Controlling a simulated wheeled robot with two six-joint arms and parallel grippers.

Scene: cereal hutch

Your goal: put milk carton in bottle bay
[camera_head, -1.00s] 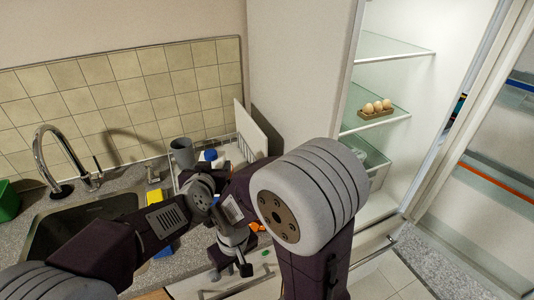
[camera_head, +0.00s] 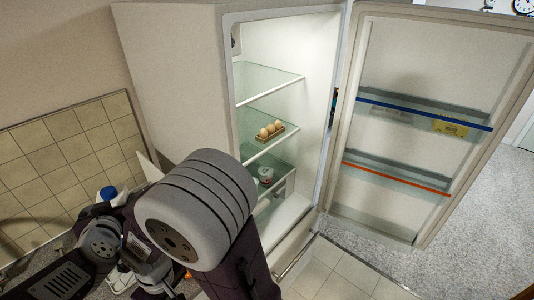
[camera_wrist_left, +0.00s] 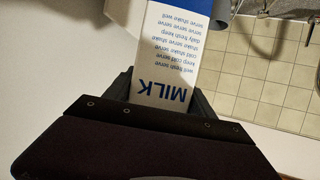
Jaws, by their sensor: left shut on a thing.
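The milk carton (camera_wrist_left: 168,52) is white with blue print and a blue end, and shows between the jaws in the left wrist view. My left gripper (camera_wrist_left: 161,93) is shut on it, a finger on each side. In the head view my arm links cover most of this gripper, and I cannot make out the carton clearly. A blue cap (camera_head: 108,193) shows behind the arm; I cannot tell whether it is the carton's. The fridge door (camera_head: 425,60) stands wide open, with a blue-railed shelf (camera_head: 425,108) and an orange-railed shelf (camera_head: 395,178). My right gripper is not in view.
The open fridge has glass shelves; eggs (camera_head: 270,130) sit on the middle one and a small container (camera_head: 265,174) is lower down. A yellow item (camera_head: 450,126) is in the upper door shelf. Tiled wall (camera_head: 60,150) is at left. Floor before the fridge is clear.

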